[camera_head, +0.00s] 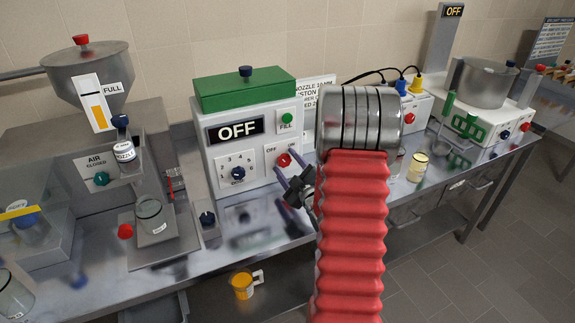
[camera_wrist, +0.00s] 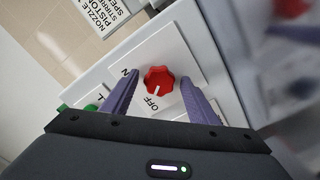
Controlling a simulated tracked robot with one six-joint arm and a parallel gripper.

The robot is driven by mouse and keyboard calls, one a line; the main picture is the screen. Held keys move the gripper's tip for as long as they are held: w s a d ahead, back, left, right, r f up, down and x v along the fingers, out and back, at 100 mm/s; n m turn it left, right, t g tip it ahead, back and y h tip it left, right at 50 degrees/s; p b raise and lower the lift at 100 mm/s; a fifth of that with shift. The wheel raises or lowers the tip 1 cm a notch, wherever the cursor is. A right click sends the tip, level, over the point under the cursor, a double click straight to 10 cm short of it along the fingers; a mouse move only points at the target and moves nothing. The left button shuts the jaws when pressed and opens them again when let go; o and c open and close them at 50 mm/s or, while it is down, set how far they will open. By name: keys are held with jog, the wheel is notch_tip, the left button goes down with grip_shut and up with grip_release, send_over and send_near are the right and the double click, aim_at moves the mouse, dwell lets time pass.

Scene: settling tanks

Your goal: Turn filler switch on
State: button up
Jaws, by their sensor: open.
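The filler is a white box (camera_head: 212,150) with a green lid (camera_head: 246,91); its display (camera_head: 236,130) reads OFF. My gripper (camera_head: 293,177) is open in front of the knob (camera_wrist: 160,95). I cannot tell whether the fingers touch it.
A green FILL button (camera_head: 287,117) is above the knob, and a numbered dial (camera_head: 238,173) is to its left. A steel hopper (camera_head: 88,70) stands left. My red arm hides part of the bench.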

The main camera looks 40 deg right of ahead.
jog(key=shift+c, duration=0.2)
jog(key=c, duration=1)
jog(key=shift+m, duration=0.4)
jog(key=m, duration=0.6)
jog(key=shift+a+f, duration=0.1)
jog(key=m, duration=0.3)
jog(key=shift+m, duration=2.1)
